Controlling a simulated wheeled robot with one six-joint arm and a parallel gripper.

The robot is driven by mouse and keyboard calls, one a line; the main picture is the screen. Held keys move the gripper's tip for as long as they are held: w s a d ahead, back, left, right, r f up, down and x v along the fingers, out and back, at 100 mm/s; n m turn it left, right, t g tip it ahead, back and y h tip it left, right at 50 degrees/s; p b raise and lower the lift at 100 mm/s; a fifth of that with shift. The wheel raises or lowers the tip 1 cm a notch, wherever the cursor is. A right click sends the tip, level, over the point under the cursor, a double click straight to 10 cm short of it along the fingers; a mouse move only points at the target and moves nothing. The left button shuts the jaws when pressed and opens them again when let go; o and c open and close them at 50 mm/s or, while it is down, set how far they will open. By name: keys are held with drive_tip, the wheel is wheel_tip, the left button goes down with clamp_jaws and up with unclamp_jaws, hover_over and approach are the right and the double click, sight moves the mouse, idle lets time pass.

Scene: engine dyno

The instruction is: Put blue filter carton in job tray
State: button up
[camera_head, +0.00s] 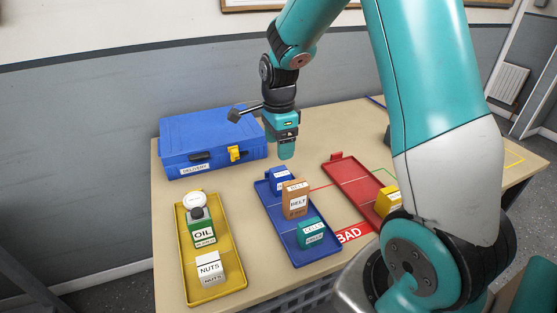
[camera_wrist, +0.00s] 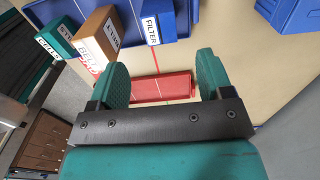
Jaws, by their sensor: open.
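The blue filter carton (camera_head: 277,176) stands upright at the back end of the blue tray (camera_head: 262,192), behind a brown belt carton. In the wrist view the blue filter carton (camera_wrist: 158,22) shows its FILTER label at the top, beside the brown carton. My gripper (camera_head: 287,154) is open and empty. It hangs above the table close behind the filter carton, apart from it. In the wrist view its two fingers (camera_wrist: 164,76) have nothing between them but the table and red tray farther off. No readable label marks any tray as the job tray.
The brown belt carton (camera_head: 296,198) and a teal carton (camera_head: 312,232) share the blue tray. A yellow tray (camera_head: 221,286) holds oil, nuts and a white-topped item. A red tray (camera_head: 350,181) has a yellow carton (camera_head: 387,201) near its front. A blue delivery case (camera_head: 185,130) stands at back left.

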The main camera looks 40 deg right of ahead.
drive_tip(key=s+a+r+n+y, duration=0.1)
drive_tip(key=s+a+r+n, duration=0.25)
drive_tip(key=a+n, duration=0.2)
drive_tip(key=s+a+r+n+y, duration=0.1)
drive_tip(key=s+a+r+n, duration=0.25)
drive_tip(key=a+n, duration=0.2)
drive_tip(key=s+a+r+n+y, duration=0.1)
drive_tip(key=s+a+r+n, duration=0.1)
drive_tip(key=s+a+n, duration=0.3)
drive_tip(key=s+a+r+n+y, duration=0.1)
drive_tip(key=s+a+r+n, duration=0.1)
drive_tip(key=s+a+n, duration=0.4)
drive_tip(key=s+n, duration=0.4)
drive_tip(key=n, duration=0.2)
drive_tip(key=shift+s+a+r, duration=0.15)
drive_tip(key=shift+a+r, duration=0.15)
drive_tip(key=shift+r, duration=0.05)
